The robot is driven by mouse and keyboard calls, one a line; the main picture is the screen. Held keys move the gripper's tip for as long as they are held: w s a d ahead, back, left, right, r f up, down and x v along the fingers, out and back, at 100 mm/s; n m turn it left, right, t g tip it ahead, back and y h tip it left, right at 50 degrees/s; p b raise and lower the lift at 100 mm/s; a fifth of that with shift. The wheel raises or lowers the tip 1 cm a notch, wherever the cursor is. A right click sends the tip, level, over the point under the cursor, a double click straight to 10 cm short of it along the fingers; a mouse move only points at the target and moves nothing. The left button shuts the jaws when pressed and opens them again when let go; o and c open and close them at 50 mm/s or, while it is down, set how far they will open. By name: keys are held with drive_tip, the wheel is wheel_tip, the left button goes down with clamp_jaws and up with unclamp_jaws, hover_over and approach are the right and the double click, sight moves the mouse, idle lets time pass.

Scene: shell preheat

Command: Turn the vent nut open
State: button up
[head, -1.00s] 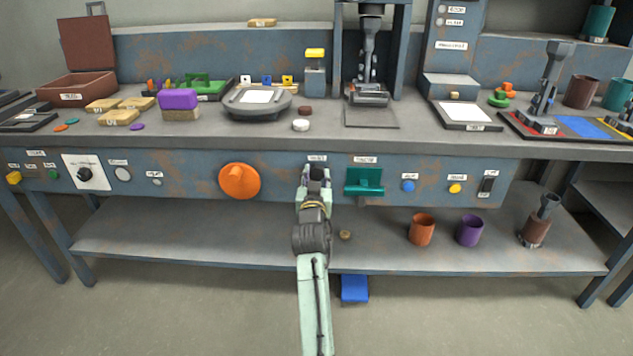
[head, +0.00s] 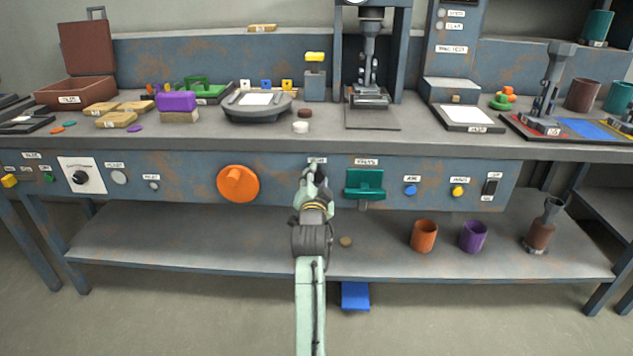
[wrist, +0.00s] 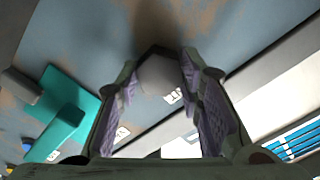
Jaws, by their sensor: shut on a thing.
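The vent nut (wrist: 158,76) is a grey hexagonal piece on the blue-grey front panel. In the wrist view it sits between the purple pads of my gripper (wrist: 159,92), which is shut on it with one finger on each side. In the head view my gripper (head: 314,176) reaches up to the panel just below a small white label and hides the nut. The wrist view is rolled, so the panel appears tilted.
A teal handle (head: 365,182) is close to the right of my gripper, and it also shows in the wrist view (wrist: 62,115). A large orange knob (head: 238,184) is to the left. The bench edge overhangs just above. Orange (head: 424,235) and purple (head: 473,236) cups stand on the lower shelf.

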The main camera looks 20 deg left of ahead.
sight(317, 140)
idle(0.4)
drive_tip(key=o, duration=1.2)
drive_tip(key=shift+c, duration=0.2)
wheel_tip(317, 140, up, 10)
drive_tip(key=shift+r, duration=0.1)
